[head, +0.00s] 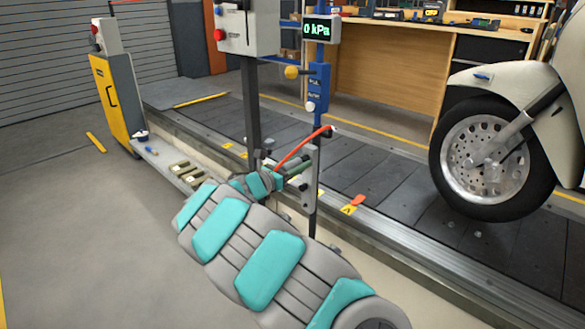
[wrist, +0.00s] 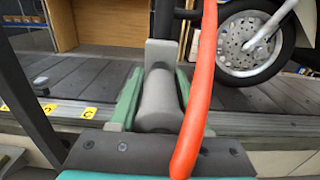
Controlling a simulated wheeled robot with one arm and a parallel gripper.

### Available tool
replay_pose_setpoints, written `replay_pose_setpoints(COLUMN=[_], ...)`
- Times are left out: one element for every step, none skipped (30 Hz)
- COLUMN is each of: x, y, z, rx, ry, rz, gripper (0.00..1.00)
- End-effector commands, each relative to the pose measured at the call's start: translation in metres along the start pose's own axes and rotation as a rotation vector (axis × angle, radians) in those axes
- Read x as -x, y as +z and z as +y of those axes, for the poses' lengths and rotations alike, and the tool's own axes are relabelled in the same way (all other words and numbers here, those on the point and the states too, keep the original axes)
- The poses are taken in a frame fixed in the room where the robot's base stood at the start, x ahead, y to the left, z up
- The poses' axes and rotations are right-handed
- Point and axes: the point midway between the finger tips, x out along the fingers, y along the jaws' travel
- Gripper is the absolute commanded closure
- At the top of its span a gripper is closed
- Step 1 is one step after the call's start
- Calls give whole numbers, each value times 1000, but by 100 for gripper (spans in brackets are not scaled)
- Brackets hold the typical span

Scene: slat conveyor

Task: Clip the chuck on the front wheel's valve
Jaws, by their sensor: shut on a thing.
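My gripper (head: 300,170) is at the conveyor's near edge, beside the slim post with the gauge. In the wrist view its two green fingers (wrist: 157,90) are shut on a grey cylindrical body, the chuck (wrist: 158,105). A red hose (head: 300,146) arcs over the gripper; it also crosses the wrist view (wrist: 200,80). A grey upright block (wrist: 160,54) stands right behind the chuck; I cannot tell whether they touch. The front wheel (head: 485,160), with black tyre and silver disc, stands on the slats to the right, well apart from my gripper. Its valve cannot be made out.
The gauge (head: 321,29) reads 0 kPa on the blue post (head: 319,95). A grey control box (head: 246,27) stands left of it. A yellow cabinet (head: 113,100) is far left. A small orange piece (head: 357,200) lies by the conveyor edge.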

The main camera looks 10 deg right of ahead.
Motion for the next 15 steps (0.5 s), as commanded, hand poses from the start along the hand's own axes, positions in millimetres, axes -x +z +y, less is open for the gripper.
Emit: replay_pose_setpoints(x=[0, 0, 0, 0, 0, 0, 0, 0, 0, 0, 0, 0, 0, 0, 0], y=[0, 0, 0, 0, 0, 0, 0, 0, 0, 0, 0, 0, 0, 0, 0], z=[0, 0, 0, 0, 0, 0, 0, 0, 0, 0, 0, 0, 0, 0, 0], rx=[0, 0, 0, 0, 0, 0, 0, 0, 0, 0, 0, 0, 0, 0, 0], ry=[0, 0, 0, 0, 0, 0, 0, 0, 0, 0, 0, 0, 0, 0, 0], rz=[0, 0, 0, 0, 0, 0, 0, 0, 0, 0, 0, 0, 0, 0, 0], gripper=[71, 74, 79, 82, 86, 90, 93, 97, 100, 100, 100, 100, 100, 100, 100])
